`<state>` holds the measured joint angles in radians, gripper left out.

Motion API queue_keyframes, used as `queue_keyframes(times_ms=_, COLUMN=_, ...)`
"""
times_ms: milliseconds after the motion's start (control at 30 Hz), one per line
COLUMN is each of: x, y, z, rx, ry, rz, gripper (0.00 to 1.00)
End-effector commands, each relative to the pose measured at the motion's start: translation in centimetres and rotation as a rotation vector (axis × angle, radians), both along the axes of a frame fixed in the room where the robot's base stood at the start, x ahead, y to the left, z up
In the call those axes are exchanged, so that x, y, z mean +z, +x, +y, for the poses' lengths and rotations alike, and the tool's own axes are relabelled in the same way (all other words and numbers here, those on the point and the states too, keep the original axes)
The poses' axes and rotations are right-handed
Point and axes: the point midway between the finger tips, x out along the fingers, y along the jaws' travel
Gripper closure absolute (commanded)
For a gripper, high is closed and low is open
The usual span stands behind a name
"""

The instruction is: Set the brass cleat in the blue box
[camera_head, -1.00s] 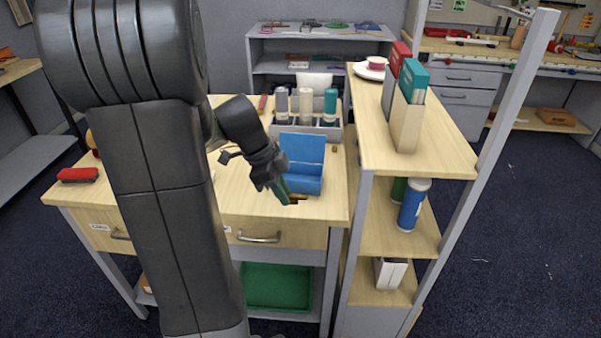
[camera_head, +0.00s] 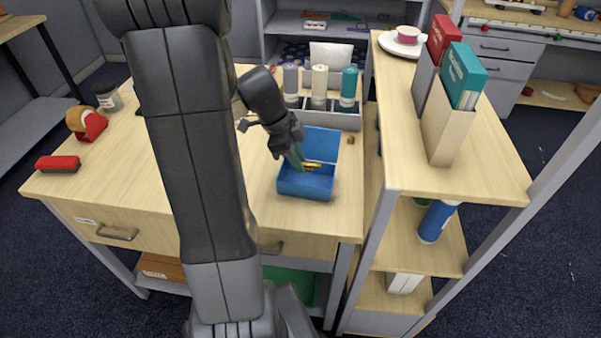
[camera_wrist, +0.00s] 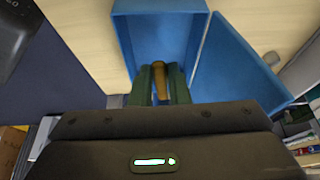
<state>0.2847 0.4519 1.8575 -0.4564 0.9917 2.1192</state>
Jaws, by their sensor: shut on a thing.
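The blue box (camera_head: 306,188) stands on the wooden table with its lid (camera_head: 322,145) open and tilted back. In the wrist view the box (camera_wrist: 160,10) lies ahead of the fingers, with the lid to the right. My gripper (camera_head: 299,163) points down at the box's opening. In the wrist view, its green fingers (camera_wrist: 160,88) are closed on the brass cleat (camera_wrist: 160,70). The cleat (camera_head: 313,166) shows as a small yellow piece over or just inside the opening. I cannot tell whether it touches the box floor.
Behind the box is a grey holder (camera_head: 330,118) with several bottles. A wooden shelf (camera_head: 410,110) with upright binders (camera_head: 462,75) rises close on the right. A red brush-like item (camera_head: 58,164) lies on the table's left. The table front beside the box is clear.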

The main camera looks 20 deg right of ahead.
Motion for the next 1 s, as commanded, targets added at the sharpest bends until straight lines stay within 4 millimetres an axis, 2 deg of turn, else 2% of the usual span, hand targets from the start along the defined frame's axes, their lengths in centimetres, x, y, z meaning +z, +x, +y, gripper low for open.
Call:
queue_keyframes(times_ms=400, x=-4.8, y=-0.1, z=0.0, rx=0.0, ry=0.0, rz=0.002, gripper=1.0)
queue_keyframes(times_ms=867, x=-5.6, y=0.0, z=0.0, rx=0.001, ry=0.0, rz=-0.002, gripper=1.0)
queue_keyframes(times_ms=900, x=-5.6, y=0.0, z=0.0, rx=0.001, ry=0.0, rz=-0.002, gripper=0.83)
queue_keyframes(times_ms=1000, x=-5.5, y=0.0, z=0.0, rx=0.0, ry=0.0, rz=-0.001, gripper=0.63)
